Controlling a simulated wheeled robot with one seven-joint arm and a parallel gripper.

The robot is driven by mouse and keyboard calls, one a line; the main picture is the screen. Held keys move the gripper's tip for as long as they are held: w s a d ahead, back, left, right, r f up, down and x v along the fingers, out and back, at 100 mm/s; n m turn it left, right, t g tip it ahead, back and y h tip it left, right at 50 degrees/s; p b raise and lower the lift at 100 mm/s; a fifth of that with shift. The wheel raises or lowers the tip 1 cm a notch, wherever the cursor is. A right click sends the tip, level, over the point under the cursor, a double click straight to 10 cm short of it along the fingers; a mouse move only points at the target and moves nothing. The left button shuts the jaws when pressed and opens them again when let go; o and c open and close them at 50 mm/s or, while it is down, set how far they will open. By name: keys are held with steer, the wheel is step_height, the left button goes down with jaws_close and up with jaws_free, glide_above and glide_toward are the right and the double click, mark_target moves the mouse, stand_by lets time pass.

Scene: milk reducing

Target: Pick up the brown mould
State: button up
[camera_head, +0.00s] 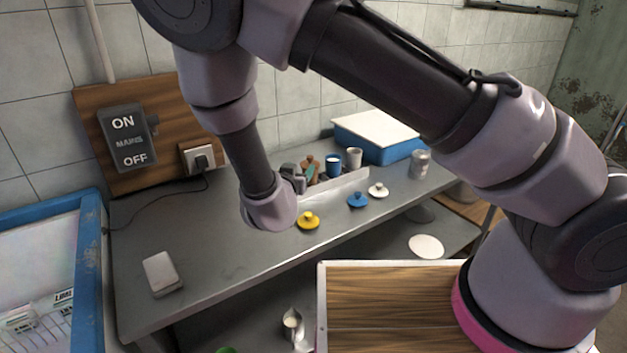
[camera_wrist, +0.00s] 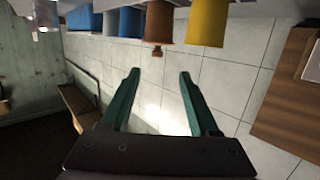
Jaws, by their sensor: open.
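The brown mould (camera_wrist: 158,22) shows at the top middle of the wrist view, which looks upside down, with a small brown knob (camera_wrist: 157,51) at its end. It stands between a yellow mould (camera_wrist: 207,22) and a blue mould (camera_wrist: 130,22). My gripper (camera_wrist: 159,74) is open with two green fingers. The fingers point towards the brown mould, one to either side of it in the picture, with nothing between them. In the head view my gripper (camera_head: 300,178) is low over the counter by the row of cups, largely hidden behind my arm.
The steel counter (camera_head: 220,245) holds a yellow lid (camera_head: 308,221), a blue lid (camera_head: 358,201) and a white lid (camera_head: 378,190) in front of the row. A blue box (camera_head: 400,150) with a white top and a glass jar (camera_head: 419,165) stand behind at right.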

mark_target(309, 159)
steer(key=x, duration=0.7)
steer(key=shift+w+d+f, duration=0.15)
steer(key=shift+d, duration=0.2)
steer(key=shift+w, duration=0.55)
jaws_close()
stand_by(0.6)
